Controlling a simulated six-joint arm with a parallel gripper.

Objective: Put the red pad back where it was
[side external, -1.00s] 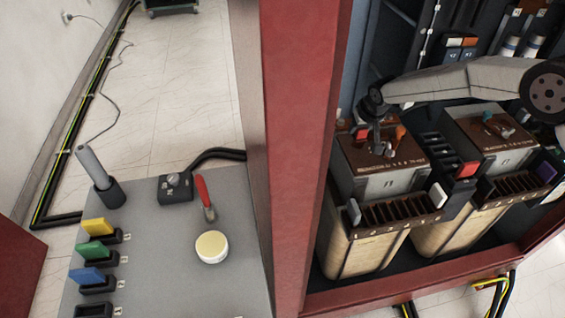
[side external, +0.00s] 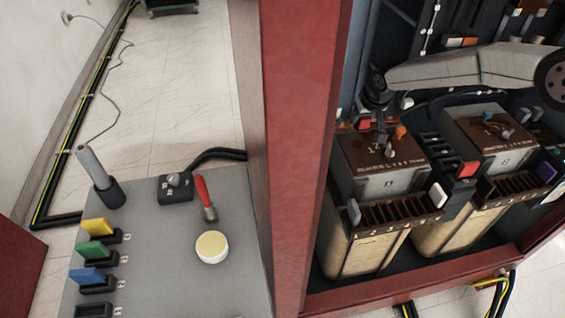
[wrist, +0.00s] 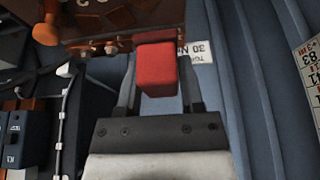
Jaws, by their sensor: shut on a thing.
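The red pad (wrist: 156,68) is a small block with rounded edges. In the wrist view it sits between the two fingers of my gripper (wrist: 157,92), which is shut on it. The pad is close to the edge of the brown-topped transformer (wrist: 120,28). In the side view my gripper (side external: 380,132) is over the back left of the left transformer (side external: 385,165), and a small red patch (side external: 364,124) shows beside it, probably the held pad. The fingertips are hard to make out there. Another red block (side external: 467,168) sits on the dark stand between the transformers.
An orange knob (side external: 401,131) stands on the left transformer. The red cabinet post (side external: 305,150) separates the grey bench (side external: 160,250) from the transformers.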

